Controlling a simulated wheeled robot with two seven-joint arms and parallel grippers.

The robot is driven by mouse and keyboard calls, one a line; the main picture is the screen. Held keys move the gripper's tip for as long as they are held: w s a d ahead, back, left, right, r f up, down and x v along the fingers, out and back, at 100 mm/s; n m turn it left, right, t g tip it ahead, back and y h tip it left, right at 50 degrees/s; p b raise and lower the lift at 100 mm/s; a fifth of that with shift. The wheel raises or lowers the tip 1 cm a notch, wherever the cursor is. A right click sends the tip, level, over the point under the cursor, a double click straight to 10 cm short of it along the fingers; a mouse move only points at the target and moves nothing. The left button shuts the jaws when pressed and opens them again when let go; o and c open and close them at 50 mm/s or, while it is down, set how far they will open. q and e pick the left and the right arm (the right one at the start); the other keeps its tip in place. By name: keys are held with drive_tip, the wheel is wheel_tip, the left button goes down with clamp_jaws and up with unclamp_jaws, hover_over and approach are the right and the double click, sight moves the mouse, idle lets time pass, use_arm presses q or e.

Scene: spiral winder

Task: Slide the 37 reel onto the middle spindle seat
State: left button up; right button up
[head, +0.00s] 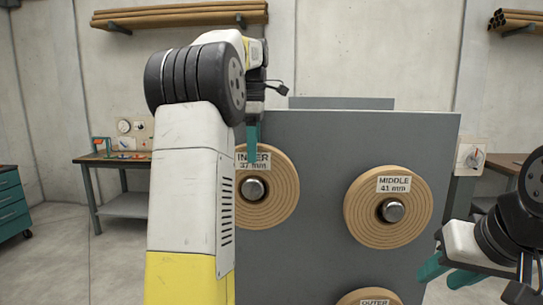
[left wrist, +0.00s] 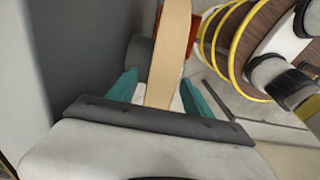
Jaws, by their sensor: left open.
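A round wooden disc with ring grooves, labelled INNER 37 mm (head: 275,208), sits around a metal spindle at the left of the grey panel. A similar disc labelled MIDDLE 41 mm (head: 364,218) sits around its own spindle (head: 393,211) to the right. My left gripper (head: 252,143) is at the top of the 37 mm disc, partly hidden by my arm. In the left wrist view its open fingers (left wrist: 162,92) stand either side of the edge of a tan disc (left wrist: 172,45), with gaps visible. My right gripper (head: 446,272) is open and empty at the lower right.
The grey panel (head: 320,150) stands upright in front of me. A third disc, labelled OUTER (head: 370,298), shows at the bottom edge. A workbench (head: 122,160) and a teal drawer cabinet (head: 10,205) are at the left. A control box (head: 470,158) is beside the panel's right edge.

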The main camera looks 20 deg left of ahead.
use_arm(q)
drive_tip(key=shift+f, duration=1.15)
clamp_jaws()
idle(0.5)
drive_tip(key=c, duration=0.7)
unclamp_jaws()
clamp_jaws()
drive_tip(key=shift+r, duration=0.1)
drive_tip(key=shift+s, duration=0.1)
